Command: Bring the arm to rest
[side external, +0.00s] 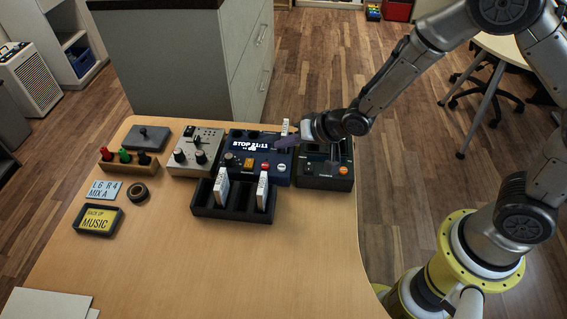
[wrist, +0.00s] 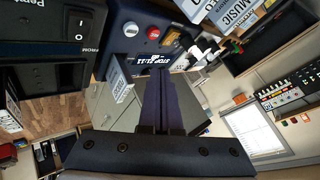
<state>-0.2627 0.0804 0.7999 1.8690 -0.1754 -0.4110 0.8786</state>
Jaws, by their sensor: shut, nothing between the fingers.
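My gripper (side external: 287,142) is at the right rear of the blue device with a lit display (side external: 258,145), above its right edge, in the side view. Its dark fingers (wrist: 160,100) are shut together with nothing between them in the wrist view. The blue device also shows in the wrist view (wrist: 145,45), with a white, a red and an orange button. Whether the fingertips touch the device cannot be told. A white labelled card (side external: 285,127) stands upright just behind the gripper.
A black rack (side external: 232,211) with white cards stands in front of the device. A black box (side external: 325,180) is to the right and a grey knob box (side external: 195,150) to the left. Small items, including a yellow sign (side external: 98,219), lie further left. The table front (side external: 220,275) is clear.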

